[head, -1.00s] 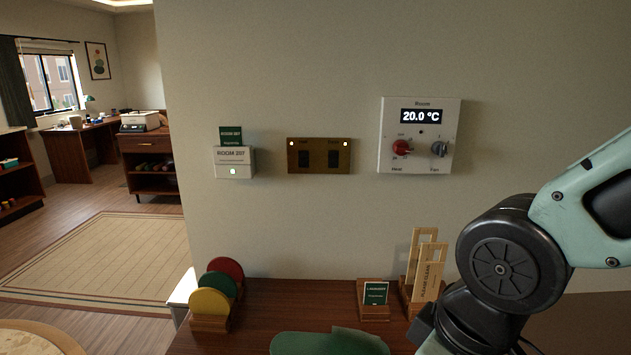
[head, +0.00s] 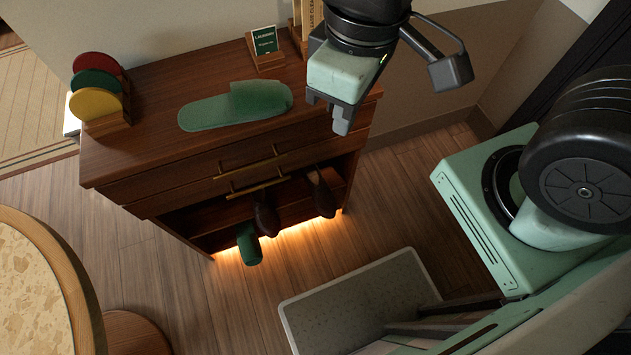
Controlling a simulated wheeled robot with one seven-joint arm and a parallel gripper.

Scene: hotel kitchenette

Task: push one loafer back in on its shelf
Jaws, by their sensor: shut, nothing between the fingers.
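Two dark brown loafers stick out from the open shelf of the wooden cabinet (head: 170,120), below its drawers. The left loafer (head: 266,215) is beside a green slipper, and the right loafer (head: 321,196) is nearer the shelf's right end. Their inner ends are partly hidden under the drawers. My gripper (head: 342,122) is shut and empty. It shows in front of the cabinet's right end, higher in the picture than the loafers and apart from them.
A green slipper (head: 249,244) juts out at the shelf's left. A grey tray-like surface (head: 360,300) is in front. Wood floor lies between.

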